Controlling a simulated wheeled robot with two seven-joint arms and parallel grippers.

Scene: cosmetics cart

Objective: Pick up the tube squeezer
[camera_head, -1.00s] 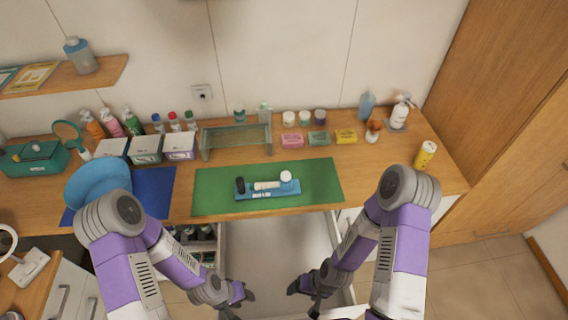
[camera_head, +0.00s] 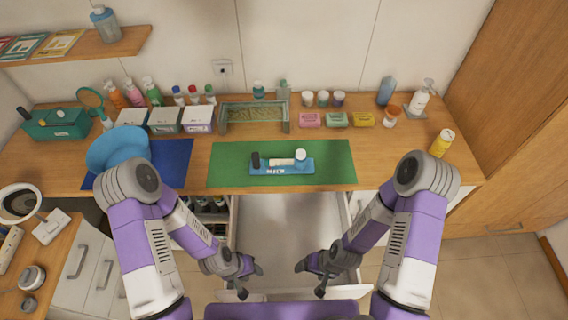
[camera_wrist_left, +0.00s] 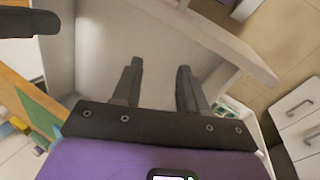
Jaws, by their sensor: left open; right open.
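On the green mat (camera_head: 225,165) lies a blue tray (camera_head: 283,171) with white lettering. A small black piece (camera_head: 256,160) stands at its left end. A pale tube-like piece (camera_head: 281,162) lies across its middle, and a white-capped bottle (camera_head: 300,158) stands at its right. I cannot tell for sure which of these is the tube squeezer. My left gripper (camera_head: 245,280) is open and empty, in front of the counter below the mat. Its two fingers (camera_wrist_left: 157,85) show apart in the left wrist view. My right gripper (camera_head: 308,282) is open and empty, also below the mat.
An open drawer (camera_head: 285,220) lies below the counter, between my arms. A blue mat (camera_head: 175,160) with a blue bowl (camera_head: 118,148) is to the left. A glass stand (camera_head: 255,115), several boxes, soaps and bottles line the back. A yellow can (camera_head: 442,142) stands right.

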